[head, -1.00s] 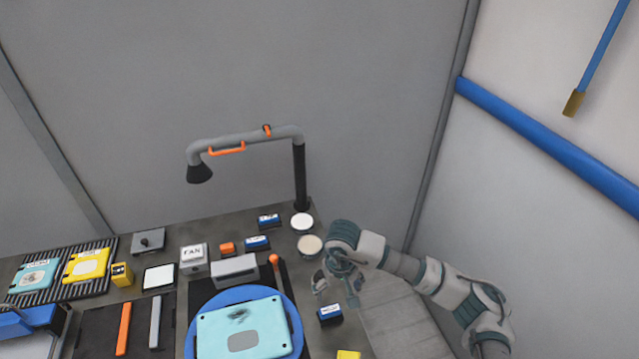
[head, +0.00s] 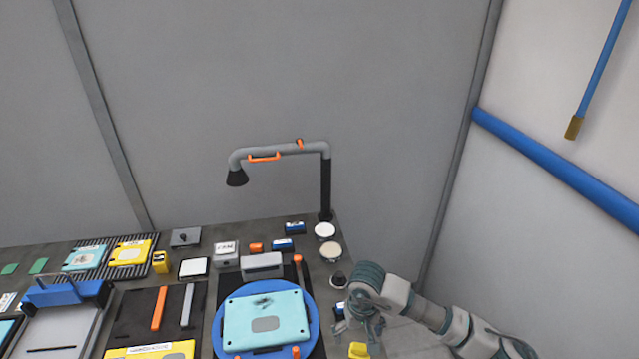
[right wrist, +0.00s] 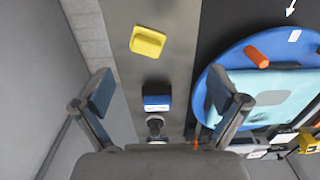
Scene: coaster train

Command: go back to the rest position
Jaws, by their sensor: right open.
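My right gripper (head: 366,328) is open and empty at the right edge of the workbench in the head view. Its two fingers stand wide apart in the right wrist view (right wrist: 160,92), with nothing held between them. Below it lie a small blue box (right wrist: 156,102) and a yellow block (right wrist: 147,41), apart from the fingers in depth as far as I can tell. In the head view the gripper partly covers the blue box (head: 340,311). My left gripper is in neither view.
A blue round plate (head: 220,330) carries a teal panel (head: 265,319). A lamp-like arm (head: 326,185) rises at the bench's back right. Two round dishes (head: 325,231) and a dark knob (head: 338,281) stand nearby. Tools and a blue-clamped tray (head: 65,293) lie left.

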